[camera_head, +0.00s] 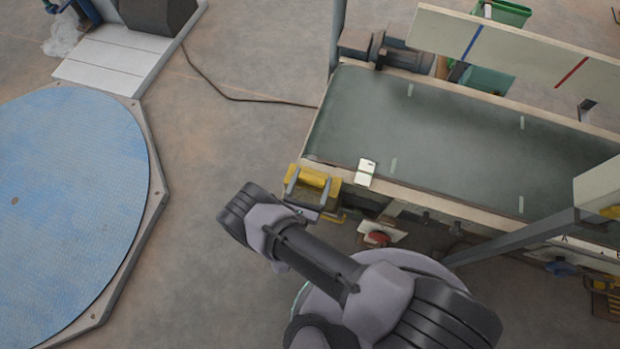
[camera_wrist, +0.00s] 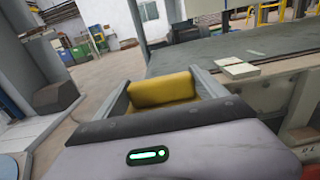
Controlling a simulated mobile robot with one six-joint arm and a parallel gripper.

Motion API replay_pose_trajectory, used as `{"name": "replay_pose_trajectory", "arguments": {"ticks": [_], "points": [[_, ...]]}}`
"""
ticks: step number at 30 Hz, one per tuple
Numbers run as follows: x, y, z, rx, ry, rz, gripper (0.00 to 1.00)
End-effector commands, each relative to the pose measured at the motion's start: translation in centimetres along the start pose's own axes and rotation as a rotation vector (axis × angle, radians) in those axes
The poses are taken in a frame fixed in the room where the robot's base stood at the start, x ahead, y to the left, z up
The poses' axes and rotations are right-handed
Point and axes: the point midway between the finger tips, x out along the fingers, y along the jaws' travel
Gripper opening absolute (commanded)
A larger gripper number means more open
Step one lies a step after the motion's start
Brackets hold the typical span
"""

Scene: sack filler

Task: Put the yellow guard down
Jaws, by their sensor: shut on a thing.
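The yellow guard (camera_head: 312,177) is between the two fingers of my gripper (camera_head: 308,184), at the near left corner of the conveyor. In the wrist view the yellow guard (camera_wrist: 162,89) shows as a yellow block between the two grey fingers of my gripper (camera_wrist: 165,88). The fingers are shut on it. Its lower part is hidden behind my wrist. More yellow shows just below and right of it in the head view; I cannot tell whether that belongs to the guard or to the conveyor.
The conveyor (camera_head: 450,135) runs to the right, its belt mostly bare. A red button (camera_head: 377,238) is below that edge. A blue round platform (camera_head: 70,190) is at left, with open floor between.

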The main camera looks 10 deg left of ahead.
Motion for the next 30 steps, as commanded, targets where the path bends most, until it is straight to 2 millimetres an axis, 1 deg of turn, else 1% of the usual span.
{"name": "replay_pose_trajectory", "arguments": {"ticks": [2,3,5,11,13,14,17,24,27,30], "points": [[0.0,0.0,-0.2,0.0,0.0,0.0,0.18],[0.0,0.0,-0.2,-0.001,0.0,0.0,0.89],[0.0,0.0,-0.2,-0.001,0.0,0.0,1.0],[0.0,0.0,-0.2,-0.001,0.0,0.0,1.0],[0.0,0.0,0.1,0.0,0.0,0.0,1.0],[-0.3,0.1,0.2,-0.001,0.001,0.002,1.0],[-2.2,0.2,0.3,-0.004,0.002,0.006,1.0],[-8.3,0.2,0.4,-0.001,0.0,0.008,1.0],[-10.4,0.1,0.3,-0.001,0.0,0.006,1.0],[-11.6,0.1,0.2,-0.001,0.001,0.004,1.0]]}}
